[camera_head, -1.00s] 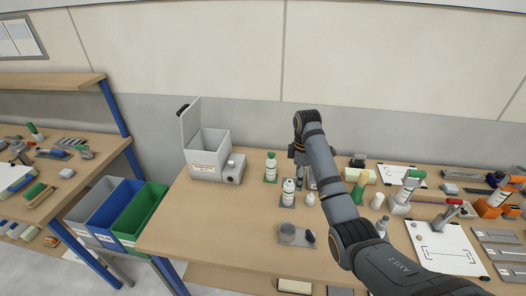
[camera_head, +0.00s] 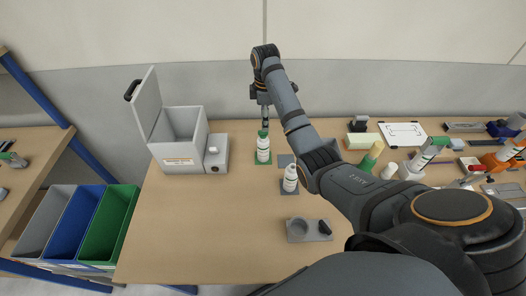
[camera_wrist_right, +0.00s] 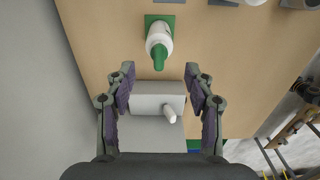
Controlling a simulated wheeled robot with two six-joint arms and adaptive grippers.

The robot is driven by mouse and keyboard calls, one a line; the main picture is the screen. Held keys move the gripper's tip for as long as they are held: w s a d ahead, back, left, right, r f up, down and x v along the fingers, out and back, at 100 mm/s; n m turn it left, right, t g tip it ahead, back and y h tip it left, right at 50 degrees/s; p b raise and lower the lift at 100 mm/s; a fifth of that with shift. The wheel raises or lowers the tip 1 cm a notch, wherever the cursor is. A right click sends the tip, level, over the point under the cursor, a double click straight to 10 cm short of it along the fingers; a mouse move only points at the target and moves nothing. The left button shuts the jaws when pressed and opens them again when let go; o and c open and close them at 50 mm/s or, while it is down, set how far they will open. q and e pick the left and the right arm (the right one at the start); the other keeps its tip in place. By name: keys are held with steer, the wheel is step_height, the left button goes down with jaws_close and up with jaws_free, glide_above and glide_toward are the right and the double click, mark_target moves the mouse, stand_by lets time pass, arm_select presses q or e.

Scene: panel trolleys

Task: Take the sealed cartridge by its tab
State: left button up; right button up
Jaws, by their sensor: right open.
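No object here can be told for certain as the sealed cartridge, and no tab is made out. A white bottle with a green cap (camera_head: 263,150) stands on a green pad; it also shows at the top of the wrist view (camera_wrist_right: 159,42). A second white bottle (camera_head: 290,179) stands on a grey pad nearer me. My right gripper (camera_head: 265,117) is above and behind the green-capped bottle. In the wrist view its fingers (camera_wrist_right: 160,76) are open and apart, with nothing held. A grey block with a white knob (camera_wrist_right: 158,104) shows below, between them. My left gripper is out of view.
A grey box with a raised lid (camera_head: 178,150) stands at the table's left, with the grey knobbed block (camera_head: 216,160) beside it. A grey tray (camera_head: 308,231) lies in front. Tools and bottles crowd the right. The left front tabletop is clear.

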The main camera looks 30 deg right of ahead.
mark_target(263, 134)
steer(key=shift+w+f+b, duration=0.2)
steer(key=shift+f, duration=0.45)
steer(key=shift+w+f+b, duration=0.15)
steer(key=shift+f+b, duration=0.05)
steer(key=shift+f, duration=0.4)
steer(key=shift+w, duration=0.2)
steer(key=shift+s+f+b, duration=0.2)
steer(key=shift+f+b, duration=0.1)
steer(key=shift+f, duration=0.05)
steer(key=f+b, duration=0.3)
steer(key=shift+s+a, duration=0.3)
steer(key=shift+w+f+p, duration=0.2)
steer(key=shift+f+p, duration=0.35)
steer(key=shift+p, duration=0.15)
steer(key=shift+s+r, duration=0.1)
steer(key=c, duration=0.5)
jaws_close()
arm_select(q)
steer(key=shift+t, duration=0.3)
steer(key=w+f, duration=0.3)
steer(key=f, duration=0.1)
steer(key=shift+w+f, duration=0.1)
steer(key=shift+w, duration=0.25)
